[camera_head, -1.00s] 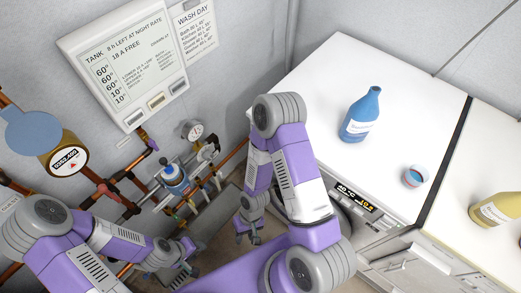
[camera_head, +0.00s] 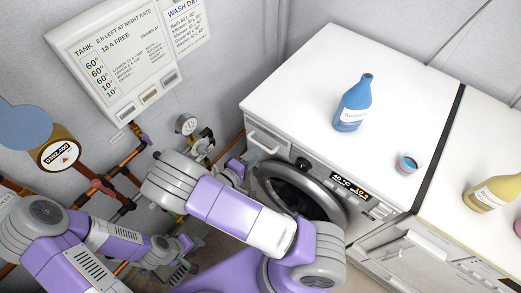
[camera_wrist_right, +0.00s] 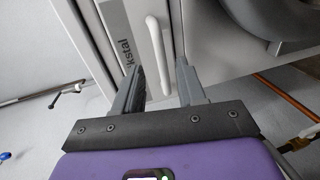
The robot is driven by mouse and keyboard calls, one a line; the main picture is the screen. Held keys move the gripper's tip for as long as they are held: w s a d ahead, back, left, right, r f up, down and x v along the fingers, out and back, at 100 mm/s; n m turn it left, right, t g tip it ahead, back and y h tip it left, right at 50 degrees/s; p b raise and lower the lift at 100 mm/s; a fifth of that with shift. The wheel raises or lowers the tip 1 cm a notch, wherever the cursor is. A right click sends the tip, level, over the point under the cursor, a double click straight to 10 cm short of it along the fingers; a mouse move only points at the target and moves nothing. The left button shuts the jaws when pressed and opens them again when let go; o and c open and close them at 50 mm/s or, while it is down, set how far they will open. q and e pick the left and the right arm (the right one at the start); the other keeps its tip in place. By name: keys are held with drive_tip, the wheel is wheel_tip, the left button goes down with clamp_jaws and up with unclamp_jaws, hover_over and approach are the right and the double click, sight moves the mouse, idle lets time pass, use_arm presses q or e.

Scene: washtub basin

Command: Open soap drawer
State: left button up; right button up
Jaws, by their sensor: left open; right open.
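The soap drawer (camera_head: 266,136) is at the upper left of the washing machine's front, with a pale bar handle. It appears closed. In the right wrist view its white handle (camera_wrist_right: 157,42) runs up and down the picture, beside lettering on the front panel. My right gripper (camera_wrist_right: 160,66) is open; the handle shows between its fingers in that view. I cannot tell whether the fingers are around it or short of it. In the head view my right gripper (camera_head: 236,170) is left of the machine, partly hidden by my arm. My left gripper (camera_head: 186,262) is open, low at left.
The washing machine's round door (camera_head: 300,190) is below the drawer. A blue bottle (camera_head: 352,105) and a small cup (camera_head: 407,163) stand on the white top. Copper pipes and a gauge (camera_head: 187,125) line the wall at left, close to my right gripper.

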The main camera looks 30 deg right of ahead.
drive_tip(key=shift+b+x, duration=0.3)
drive_tip(key=shift+x, duration=1.8)
clamp_jaws()
